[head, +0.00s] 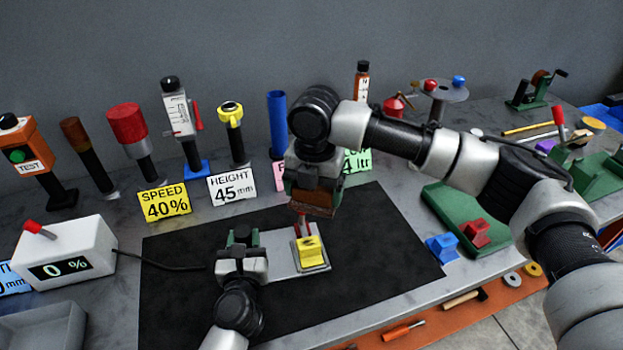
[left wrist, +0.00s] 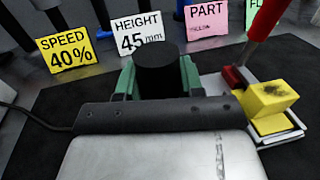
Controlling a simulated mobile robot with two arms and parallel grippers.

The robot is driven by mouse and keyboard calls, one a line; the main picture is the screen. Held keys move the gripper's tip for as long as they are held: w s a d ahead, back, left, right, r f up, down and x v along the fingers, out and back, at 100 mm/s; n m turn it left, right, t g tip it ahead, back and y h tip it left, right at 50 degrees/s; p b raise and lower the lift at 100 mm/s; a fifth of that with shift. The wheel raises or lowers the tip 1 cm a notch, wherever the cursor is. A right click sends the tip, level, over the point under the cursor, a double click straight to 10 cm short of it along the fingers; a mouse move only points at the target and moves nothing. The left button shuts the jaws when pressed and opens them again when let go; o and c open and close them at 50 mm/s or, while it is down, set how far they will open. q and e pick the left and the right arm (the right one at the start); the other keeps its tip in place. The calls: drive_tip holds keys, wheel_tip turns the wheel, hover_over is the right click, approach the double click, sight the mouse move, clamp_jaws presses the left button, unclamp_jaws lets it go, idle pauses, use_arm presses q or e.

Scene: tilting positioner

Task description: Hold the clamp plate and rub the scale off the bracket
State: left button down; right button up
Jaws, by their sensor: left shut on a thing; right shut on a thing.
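The yellow bracket (head: 312,251) sits on a pale clamp plate (head: 285,262) on the black mat. A dark scale patch shows on its top, also visible on the bracket in the left wrist view (left wrist: 268,96). A red clamp lever (left wrist: 268,25) stands beside it. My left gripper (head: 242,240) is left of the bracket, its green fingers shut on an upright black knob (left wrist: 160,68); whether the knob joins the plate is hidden. My right gripper (head: 314,190) is shut on a brown block (head: 312,207), above and behind the bracket, apparently apart from it.
Signs for speed (head: 164,203) and height (head: 232,188) stand behind the mat (head: 190,300). A white box (head: 65,262) reading 0 % is at left, its cable crossing the mat. A green board (head: 452,205) with red and blue blocks is at right.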

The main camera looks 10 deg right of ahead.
sight(301, 244)
drive_tip(key=n, duration=0.2)
drive_tip(key=f+n, duration=0.1)
drive_tip(key=n, duration=0.1)
drive_tip(key=f+n, duration=0.1)
drive_tip(key=n, duration=0.1)
drive_tip(key=shift+d+f, duration=0.25)
drive_tip(key=n, duration=0.1)
drive_tip(key=f+n, duration=0.1)
drive_tip(key=n, duration=0.3)
drive_tip(key=shift+s+d+f, duration=0.1)
drive_tip(key=shift+d+f, duration=0.1)
drive_tip(key=shift+f, duration=3.05)
wheel_tip(301, 244, down, 2)
drive_tip(key=shift+s+a+f, duration=0.1)
drive_tip(key=shift+a, duration=0.75)
drive_tip(key=shift+c, duration=0.3)
drive_tip(key=shift+s+a, duration=0.1)
drive_tip(key=shift+a, duration=1)
drive_tip(key=shift+w+d, duration=0.2)
drive_tip(key=shift+d, duration=1.85)
drive_tip(key=shift+a+r, duration=0.1)
drive_tip(key=shift+r, duration=4)
drive_tip(key=shift+f, duration=0.15)
